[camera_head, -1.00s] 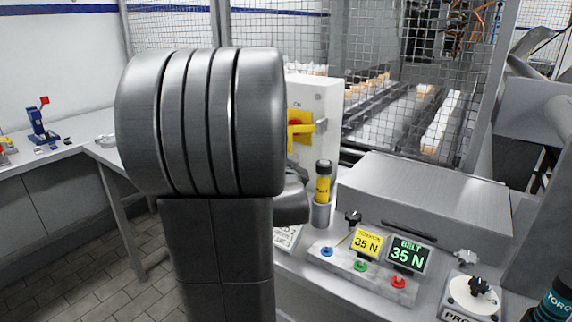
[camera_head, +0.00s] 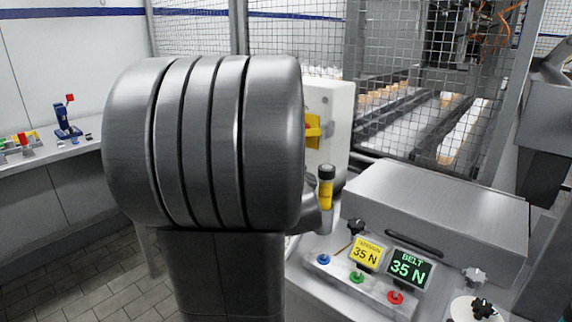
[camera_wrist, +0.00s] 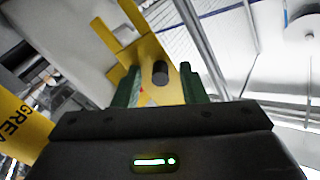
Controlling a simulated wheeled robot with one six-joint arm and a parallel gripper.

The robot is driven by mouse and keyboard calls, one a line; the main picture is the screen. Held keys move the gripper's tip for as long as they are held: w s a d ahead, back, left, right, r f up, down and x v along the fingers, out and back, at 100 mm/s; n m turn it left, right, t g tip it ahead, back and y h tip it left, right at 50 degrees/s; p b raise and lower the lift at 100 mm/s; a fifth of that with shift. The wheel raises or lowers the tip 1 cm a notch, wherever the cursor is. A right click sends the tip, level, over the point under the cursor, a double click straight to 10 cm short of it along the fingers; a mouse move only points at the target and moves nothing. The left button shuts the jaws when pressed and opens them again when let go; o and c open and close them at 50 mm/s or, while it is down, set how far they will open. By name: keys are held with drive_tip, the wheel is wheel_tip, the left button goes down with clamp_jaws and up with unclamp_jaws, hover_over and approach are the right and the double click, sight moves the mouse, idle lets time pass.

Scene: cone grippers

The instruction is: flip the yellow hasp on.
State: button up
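The yellow hasp (camera_head: 313,131) is on the front of a white box (camera_head: 335,120) in the head view, mostly hidden behind my arm. In the wrist view, yellow metal (camera_wrist: 155,75) with a dark round knob (camera_wrist: 160,72) shows between and beyond my fingertips. My gripper (camera_wrist: 160,82) has two green fingers, set apart, with the knob between them in the picture. I cannot tell whether either finger touches the yellow part. The gripper itself is hidden behind my arm in the head view.
A yellow grease tube (camera_head: 326,190) stands just right of my arm; a yellow body lettered "GREA" (camera_wrist: 18,125) is close at left in the wrist view. A metal case (camera_head: 440,205), a panel with two 35 N displays (camera_head: 408,267) and a wire fence (camera_head: 395,60) surround the workplace.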

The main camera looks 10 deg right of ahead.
drive_tip(key=s+p, duration=0.1)
drive_tip(key=s, duration=1.2)
drive_tip(key=shift+s+a, duration=0.25)
drive_tip(key=shift+s, duration=0.15)
